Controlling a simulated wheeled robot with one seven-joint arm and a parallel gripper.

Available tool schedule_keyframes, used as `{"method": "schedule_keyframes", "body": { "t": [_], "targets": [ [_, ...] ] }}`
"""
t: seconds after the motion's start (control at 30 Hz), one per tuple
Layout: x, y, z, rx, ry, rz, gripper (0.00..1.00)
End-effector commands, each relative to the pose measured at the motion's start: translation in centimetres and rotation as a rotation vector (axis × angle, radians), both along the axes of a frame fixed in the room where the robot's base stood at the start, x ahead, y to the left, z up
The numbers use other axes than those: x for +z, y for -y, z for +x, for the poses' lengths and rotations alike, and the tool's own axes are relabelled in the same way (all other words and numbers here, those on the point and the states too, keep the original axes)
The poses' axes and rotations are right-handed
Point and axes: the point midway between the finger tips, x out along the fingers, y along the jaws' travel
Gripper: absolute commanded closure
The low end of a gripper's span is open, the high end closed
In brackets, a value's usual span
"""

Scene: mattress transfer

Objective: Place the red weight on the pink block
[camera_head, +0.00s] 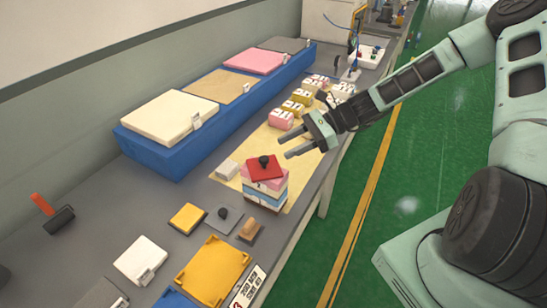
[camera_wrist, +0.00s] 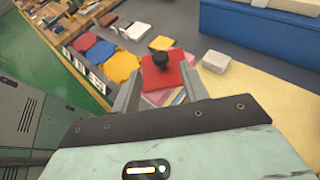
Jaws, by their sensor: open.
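The red weight (camera_head: 268,174), a flat red plate with a black knob, lies on top of a layered stack. The stack has a pink block (camera_head: 277,183) at its top, with white and blue layers below. The red weight looks slightly turned against the pink block. My gripper (camera_head: 283,148) is open and empty, above the mat beyond the stack and apart from it. In the wrist view the red weight (camera_wrist: 174,78) shows between the two fingers of my gripper (camera_wrist: 161,90), and parts of the pink block and other layers show below it.
A cream mat (camera_head: 236,157) lies under the stack, with a white block (camera_head: 227,170) beside it and several pink, yellow and white blocks farther back. A long blue platform (camera_head: 155,153) with pads runs along the wall. A grey plate with a knob (camera_head: 220,224) lies nearer.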

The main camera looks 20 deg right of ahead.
Motion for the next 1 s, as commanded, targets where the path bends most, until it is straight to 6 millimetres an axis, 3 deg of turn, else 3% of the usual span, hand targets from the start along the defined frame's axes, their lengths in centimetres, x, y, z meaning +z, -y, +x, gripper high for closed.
{"method": "schedule_keyframes", "body": {
  "t": [0.2, 0.37, 0.57, 0.7, 1.0],
  "targets": [
    [1.0, 2.9, -0.4, -0.001, 0.0, -0.002, 0.56],
    [1.6, 2.7, -1.0, 0.039, 0.012, -0.025, 0.56],
    [2.1, -3.1, -4.8, 0.369, 0.143, -0.22, 0.56],
    [2.9, -7.3, -9.1, 0.707, 0.312, -0.387, 0.56],
    [6.4, -12.1, -17.8, 1.396, 0.754, -0.628, 0.56]
  ]
}}
